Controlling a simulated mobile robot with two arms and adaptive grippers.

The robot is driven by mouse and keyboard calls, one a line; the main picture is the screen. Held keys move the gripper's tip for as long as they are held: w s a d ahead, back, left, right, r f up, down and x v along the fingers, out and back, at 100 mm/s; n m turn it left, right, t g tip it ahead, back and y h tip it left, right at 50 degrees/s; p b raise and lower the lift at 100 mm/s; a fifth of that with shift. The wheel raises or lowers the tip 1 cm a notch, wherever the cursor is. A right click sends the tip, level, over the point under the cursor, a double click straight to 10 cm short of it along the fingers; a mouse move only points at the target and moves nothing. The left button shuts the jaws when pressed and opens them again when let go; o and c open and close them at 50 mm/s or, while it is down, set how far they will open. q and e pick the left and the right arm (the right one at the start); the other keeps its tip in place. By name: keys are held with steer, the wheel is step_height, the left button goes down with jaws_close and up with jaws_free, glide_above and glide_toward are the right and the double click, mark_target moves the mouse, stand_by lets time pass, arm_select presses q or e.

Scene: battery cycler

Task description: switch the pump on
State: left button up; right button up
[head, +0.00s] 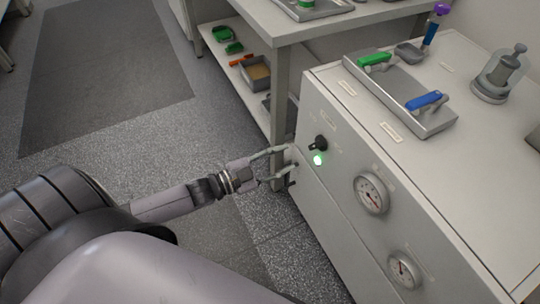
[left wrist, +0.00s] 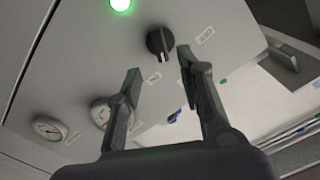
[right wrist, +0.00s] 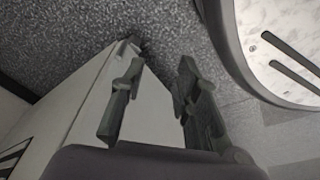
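A black rotary knob (head: 318,142) sits on the front panel of the grey cabinet, and it also shows in the left wrist view (left wrist: 160,42). A green lamp (head: 318,160) glows just below it, and it is bright in the left wrist view (left wrist: 121,4). My left gripper (head: 284,165) is open in front of the panel, left of the knob in the head view. In the left wrist view the knob appears just beyond the gap between the open fingers (left wrist: 158,62); I see no grip on it. My right gripper (right wrist: 158,66) is open and empty, out of the head view.
Two round gauges, an upper one (head: 371,194) and a lower one (head: 404,270), are on the panel. A metal tray (head: 437,124) with green- and blue-handled tools lies on the cabinet top (head: 470,160). A table (head: 300,28) with a lower shelf stands behind; the floor left is clear.

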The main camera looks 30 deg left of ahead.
arm_select(q)
steer(key=v, duration=0.3)
steer(key=shift+s+a, duration=0.15)
steer(key=shift+s, duration=0.1)
